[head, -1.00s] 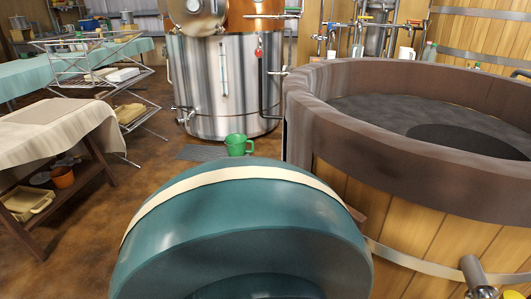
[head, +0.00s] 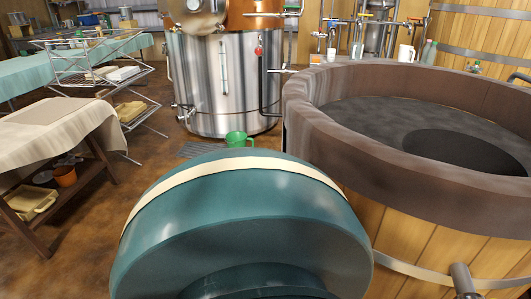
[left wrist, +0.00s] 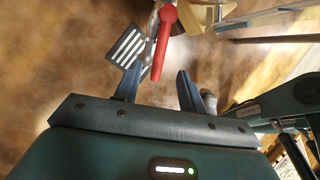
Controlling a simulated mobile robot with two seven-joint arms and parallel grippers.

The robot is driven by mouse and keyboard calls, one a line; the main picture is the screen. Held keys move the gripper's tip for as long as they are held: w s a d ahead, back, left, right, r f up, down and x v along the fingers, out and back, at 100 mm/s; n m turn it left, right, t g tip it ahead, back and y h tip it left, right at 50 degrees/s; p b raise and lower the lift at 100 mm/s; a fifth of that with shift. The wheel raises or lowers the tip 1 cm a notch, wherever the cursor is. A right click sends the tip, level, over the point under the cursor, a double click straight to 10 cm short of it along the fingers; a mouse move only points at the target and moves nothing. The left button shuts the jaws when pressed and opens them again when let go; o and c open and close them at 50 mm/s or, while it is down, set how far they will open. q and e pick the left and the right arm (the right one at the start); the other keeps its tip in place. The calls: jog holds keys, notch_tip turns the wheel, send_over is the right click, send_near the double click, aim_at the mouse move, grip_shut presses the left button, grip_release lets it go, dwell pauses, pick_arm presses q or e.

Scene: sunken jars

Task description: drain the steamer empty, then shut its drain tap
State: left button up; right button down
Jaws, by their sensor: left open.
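A tall steel vessel with a copper top, probably the steamer (head: 205,85), stands at the back middle in the head view. A clear sight tube (head: 223,75) runs up its front; I cannot read a level in it. My left gripper (left wrist: 157,88) is open in the left wrist view. A red lever (left wrist: 163,45) on a metal fitting shows between and beyond its fingertips in the picture; I see no contact. I cannot tell for sure that this is the drain tap. My right gripper is in neither view.
A green mug (head: 237,140) stands on the floor by a dark mat (head: 203,150) before the vessel. A big wooden tub (head: 400,230) with a dark rim blocks the right. A cloth-covered table (head: 50,130) and wire rack (head: 100,68) stand left. Brown floor between is free.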

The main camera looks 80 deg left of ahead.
pick_arm(q)
jog(key=p+v, duration=0.2)
jog(key=v, duration=0.4)
jog(key=shift+r, duration=0.25)
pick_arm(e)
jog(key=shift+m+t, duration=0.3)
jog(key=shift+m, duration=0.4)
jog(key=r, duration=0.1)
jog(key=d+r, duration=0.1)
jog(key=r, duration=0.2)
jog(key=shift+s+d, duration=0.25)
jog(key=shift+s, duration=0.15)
pick_arm(q)
jog(key=shift+s, duration=0.1)
